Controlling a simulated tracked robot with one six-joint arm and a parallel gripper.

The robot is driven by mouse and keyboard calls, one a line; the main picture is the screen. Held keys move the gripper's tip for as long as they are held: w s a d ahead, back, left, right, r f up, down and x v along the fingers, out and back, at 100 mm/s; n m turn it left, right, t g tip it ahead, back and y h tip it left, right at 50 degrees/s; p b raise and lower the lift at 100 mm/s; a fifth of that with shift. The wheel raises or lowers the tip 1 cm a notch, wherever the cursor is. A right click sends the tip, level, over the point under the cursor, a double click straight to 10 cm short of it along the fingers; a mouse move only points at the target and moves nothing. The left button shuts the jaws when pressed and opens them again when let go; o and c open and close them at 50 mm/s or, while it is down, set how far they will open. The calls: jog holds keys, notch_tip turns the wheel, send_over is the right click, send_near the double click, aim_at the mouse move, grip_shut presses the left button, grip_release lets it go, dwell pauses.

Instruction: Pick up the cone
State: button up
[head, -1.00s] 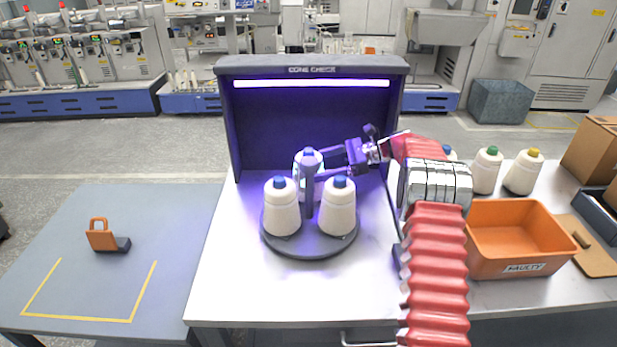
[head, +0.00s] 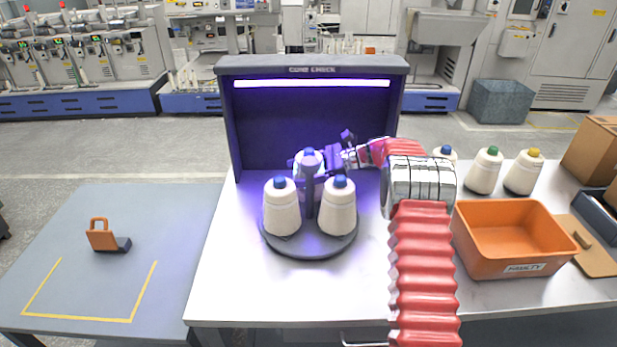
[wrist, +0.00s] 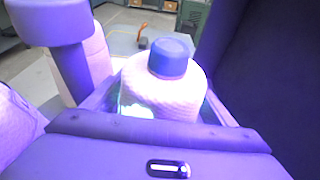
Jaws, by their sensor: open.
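Three white yarn cones with blue tips stand on a round dark tray (head: 310,250) with a central post (head: 310,195). The front left cone (head: 281,210) and front right cone (head: 338,210) are in full view. The back cone (head: 298,166) is partly hidden behind the post. My gripper (head: 322,160) is open and reaches in from the right at the back cone. In the wrist view the back cone (wrist: 160,88) stands upright between the two open fingers, its lower part hidden by the gripper body. The post (wrist: 70,65) is close by on the left.
The dark lit check booth (head: 310,125) stands behind and beside the tray. An orange "FAULTY" bin (head: 512,268) is at right, with several cones behind it. A grey table (head: 85,285) at left carries a yellow outline and an orange-handled object (head: 101,238).

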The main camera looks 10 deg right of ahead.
aim_at(307, 149)
jog(key=shift+a, duration=0.1)
jog(key=shift+c, duration=0.2)
jog(key=c, duration=1)
jog(key=shift+r, duration=0.5)
jog(key=r, duration=0.6)
jog(key=shift+d+r, duration=0.1)
jog(key=shift+d, duration=0.2)
jog(key=s+d, duration=0.1)
jog(key=d, duration=0.7)
jog(key=s+d, duration=0.2)
jog(key=d, duration=0.7)
jog(key=shift+s, duration=0.25)
notch_tip(307, 149, up, 10)
